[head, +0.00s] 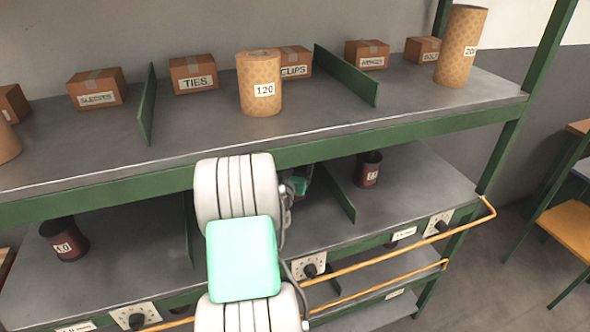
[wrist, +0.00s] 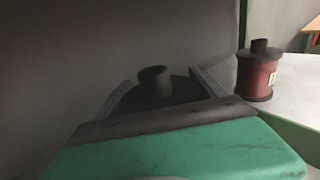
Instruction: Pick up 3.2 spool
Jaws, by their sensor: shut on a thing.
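My gripper (wrist: 160,85) is shut on a dark spool (wrist: 153,82), with one finger on each side of its round top flange. Its hub sticks up between the fingers. The spool's body and label are hidden behind my gripper, so I cannot read its number or tell whether it touches the shelf. In the head view my arm covers the held spool, and only a bit of my gripper (head: 300,184) shows over the lower shelf (head: 420,185). A dark red spool (head: 368,170) stands upright right of a green divider; a red spool also shows in the wrist view (wrist: 258,75).
Another dark red spool (head: 65,240) stands at the lower shelf's left. Green dividers (head: 340,192) split this shelf. The upper shelf (head: 200,125) overhangs it, with boxes and a tan roll (head: 259,84). An orange rail (head: 390,250) runs along the front.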

